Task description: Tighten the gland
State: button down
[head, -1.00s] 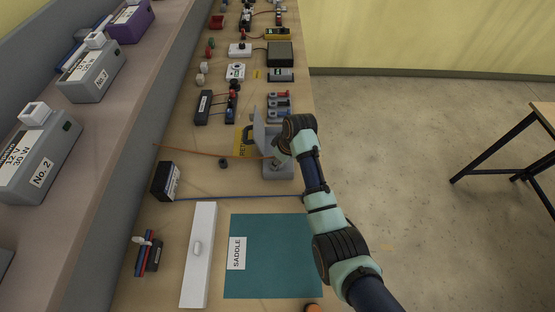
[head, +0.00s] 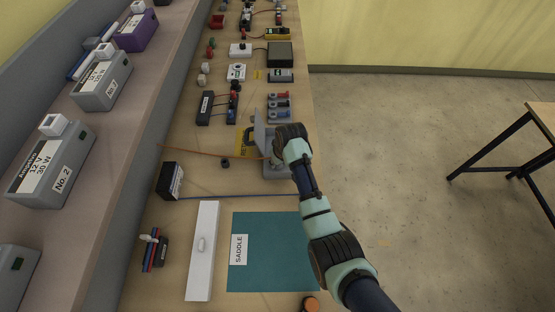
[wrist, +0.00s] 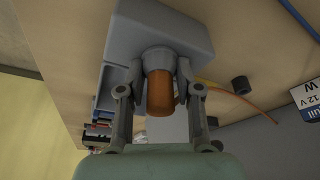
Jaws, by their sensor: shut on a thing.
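A grey box (head: 276,172) with a raised lid (head: 259,128) sits near the right edge of the bench. In the wrist view the box (wrist: 165,27) fills the top, and a grey collar with an orange cylindrical gland (wrist: 160,92) sticks out from it towards the camera. My gripper (wrist: 160,76) has one finger on each side of the gland and is shut on it. In the head view my wrist hides the gland and most of the gripper. An orange cable (head: 205,151) runs across the bench to the box; its end is hidden by my arm.
A small black ring (head: 225,163) lies left of the box. A black block (head: 170,181) and a blue cable (head: 235,197) are nearer. A teal mat (head: 275,265) labelled SADDLE and a white strip (head: 203,250) lie in front. Connectors (head: 279,107) stand behind the box.

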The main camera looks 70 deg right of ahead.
jog(key=shift+m, duration=1)
jog(key=shift+g+h+p, duration=0.3)
jog(key=shift+p, duration=0.1)
jog(key=shift+r+m+p, duration=0.15)
jog(key=shift+m+p, duration=0.15)
jog(key=shift+m, duration=1)
jog(key=shift+m+g, duration=0.4)
jog(key=m+g, duration=0.1)
jog(key=m, duration=0.2)
jog(key=shift+m+h, duration=0.3)
jog(key=shift+h, duration=0.1)
jog(key=c, duration=0.7)
grip_release()
